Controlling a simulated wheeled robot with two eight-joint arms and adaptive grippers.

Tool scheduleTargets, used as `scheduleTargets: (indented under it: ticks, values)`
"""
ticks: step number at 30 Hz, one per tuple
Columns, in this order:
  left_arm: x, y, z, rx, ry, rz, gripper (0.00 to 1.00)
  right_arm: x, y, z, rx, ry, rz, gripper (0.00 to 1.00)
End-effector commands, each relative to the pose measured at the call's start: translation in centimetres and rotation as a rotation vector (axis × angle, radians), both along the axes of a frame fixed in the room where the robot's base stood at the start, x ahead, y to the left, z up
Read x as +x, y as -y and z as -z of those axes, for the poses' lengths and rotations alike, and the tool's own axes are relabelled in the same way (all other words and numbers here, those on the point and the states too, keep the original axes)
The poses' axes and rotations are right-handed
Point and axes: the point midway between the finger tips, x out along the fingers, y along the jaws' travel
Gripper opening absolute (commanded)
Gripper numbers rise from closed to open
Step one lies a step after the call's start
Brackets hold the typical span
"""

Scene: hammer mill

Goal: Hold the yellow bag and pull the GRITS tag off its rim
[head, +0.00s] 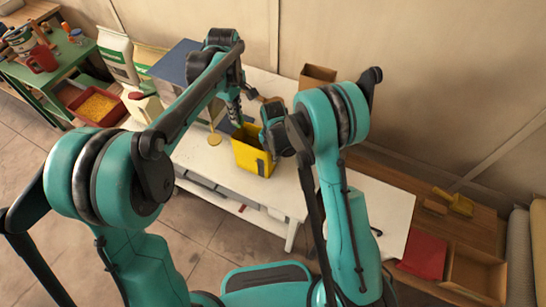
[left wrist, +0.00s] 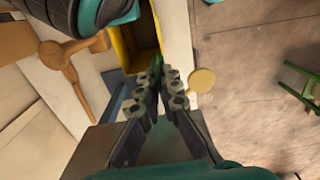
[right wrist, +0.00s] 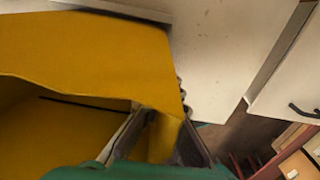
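The open-topped yellow bag (head: 249,157) stands upright on the white table, near its front edge. My right gripper (head: 268,146) is at the bag's right rim. In the right wrist view its fingers (right wrist: 158,125) straddle the yellow wall (right wrist: 80,50) and look closed on it. My left gripper (head: 238,119) points down at the bag's back left rim. In the left wrist view its fingertips (left wrist: 165,78) are close together beside the bag (left wrist: 140,35). A small green piece shows at these tips; I cannot tell whether it is the GRITS tag or is gripped. No lettering is readable.
A wooden mallet (left wrist: 62,62) lies beside the bag on the white table (head: 200,158). A round tan disc (head: 214,140) is at the table's front edge. A brown box (head: 318,75) stands behind. A red tray of grain (head: 98,107) is at the left.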

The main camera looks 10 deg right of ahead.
Motion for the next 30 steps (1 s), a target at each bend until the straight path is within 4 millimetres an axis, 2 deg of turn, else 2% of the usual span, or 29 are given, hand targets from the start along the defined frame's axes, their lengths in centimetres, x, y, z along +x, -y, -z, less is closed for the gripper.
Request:
scheduleTargets:
  ticks: [5,6,9,22,26,30]
  values:
    - [0.0,0.0,0.0,0.0,0.0,0.0,0.0,0.0,0.0,0.0,0.0,0.0,0.0,0.0]
    - [0.0,0.0,0.0,0.0,0.0,0.0,0.0,0.0,0.0,0.0,0.0,0.0,0.0,0.04]
    - [0.0,0.0,0.0,0.0,0.0,0.0,0.0,0.0,0.0,0.0,0.0,0.0,0.0,0.29]
    - [0.0,0.0,0.0,0.0,0.0,0.0,0.0,0.0,0.0,-0.6,0.0,0.0,0.0,0.29]
    - [0.0,0.0,0.0,0.0,0.0,0.0,0.0,0.0,0.0,-2.5,0.0,0.0,0.0,0.29]
    - [0.0,0.0,0.0,0.0,0.0,0.0,0.0,0.0,0.0,-5.6,0.0,0.0,0.0,0.29]
